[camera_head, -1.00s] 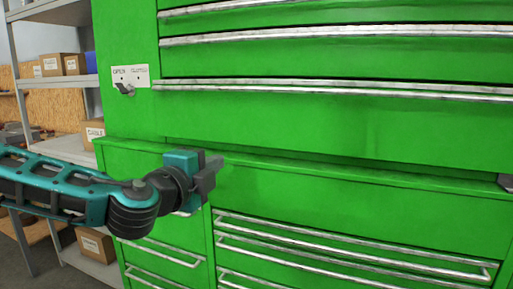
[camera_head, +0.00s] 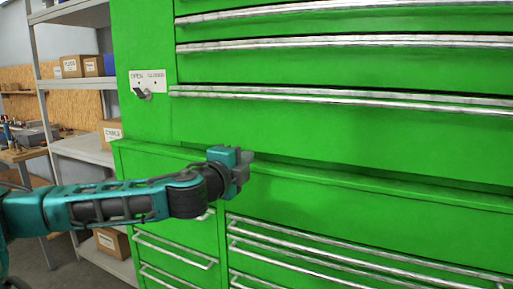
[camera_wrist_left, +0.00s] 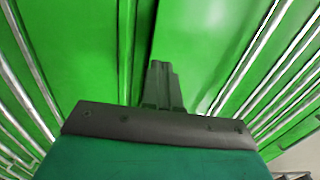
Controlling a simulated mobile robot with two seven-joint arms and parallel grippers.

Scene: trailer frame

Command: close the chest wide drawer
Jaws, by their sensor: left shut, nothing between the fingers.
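The green tool chest (camera_head: 145,122) fills most of the head view. Its wide drawer fronts with long silver handles run to the right; the lowest wide drawer of the upper part (camera_head: 350,140) has a deep plain front below its handle. I cannot tell how far it stands out. My left gripper (camera_head: 247,168) is at the lower left of that front, near the ledge. Its fingers are shut and empty; contact with the chest cannot be told. In the left wrist view the shut fingers (camera_wrist_left: 161,83) point at green panels beside a dark seam. My right gripper is not in view.
A panel marked open and closed (camera_head: 148,80), with a small lever, is at the chest's upper left. Lower drawers (camera_head: 350,262) with silver handles lie below the ledge. A grey shelf (camera_head: 85,145) with cardboard boxes stands left of the chest.

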